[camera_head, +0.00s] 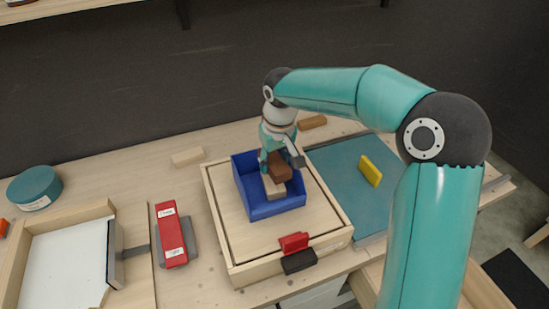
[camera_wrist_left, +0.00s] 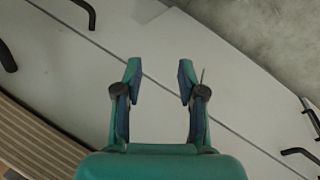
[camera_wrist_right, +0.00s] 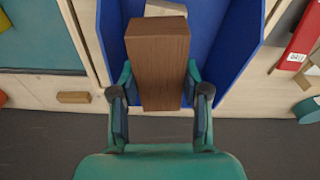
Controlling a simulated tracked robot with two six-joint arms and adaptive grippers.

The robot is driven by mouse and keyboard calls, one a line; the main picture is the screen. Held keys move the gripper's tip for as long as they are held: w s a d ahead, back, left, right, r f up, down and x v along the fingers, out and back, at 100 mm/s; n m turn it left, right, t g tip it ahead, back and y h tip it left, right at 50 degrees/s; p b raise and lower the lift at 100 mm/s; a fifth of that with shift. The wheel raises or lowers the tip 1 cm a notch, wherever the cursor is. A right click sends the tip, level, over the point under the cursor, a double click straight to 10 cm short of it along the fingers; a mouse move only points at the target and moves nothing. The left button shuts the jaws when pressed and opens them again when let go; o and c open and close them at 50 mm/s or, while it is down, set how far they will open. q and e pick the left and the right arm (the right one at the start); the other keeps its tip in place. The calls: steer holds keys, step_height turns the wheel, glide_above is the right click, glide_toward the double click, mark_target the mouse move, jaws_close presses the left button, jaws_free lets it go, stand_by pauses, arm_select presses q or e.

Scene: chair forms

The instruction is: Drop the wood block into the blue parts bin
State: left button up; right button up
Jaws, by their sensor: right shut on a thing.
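A brown wood block (camera_wrist_right: 158,55) is between the fingers of my right gripper (camera_wrist_right: 157,82), which is shut on it. The block also shows in the head view (camera_head: 280,169), inside the outline of the blue parts bin (camera_head: 277,209). The bin is open-topped and also fills much of the right wrist view (camera_wrist_right: 235,40). A paler wood block (camera_head: 274,188) lies in the bin below the held one; whether the two touch cannot be told. My left gripper (camera_wrist_left: 157,82) is open and empty, over pale panels, and outside the head view.
The bin stands on a wooden box lid with a red latch (camera_head: 294,243). A teal mat with a yellow block (camera_head: 370,171) is to the right. A red stapler-like item (camera_head: 171,235), a white-floored tray (camera_head: 65,265) and a teal tin (camera_head: 34,188) are left. Loose blocks (camera_head: 187,156) lie behind.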

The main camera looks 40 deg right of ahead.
mark_target(278, 165)
steer(key=o, duration=1.2)
steer(key=shift+o, duration=0.2)
step_height(278, 165, up, 12)
steer(key=s, duration=0.1)
steer(key=shift+s+a, duration=0.15)
steer(key=shift+s, duration=0.25)
steer(key=shift+f, duration=0.15)
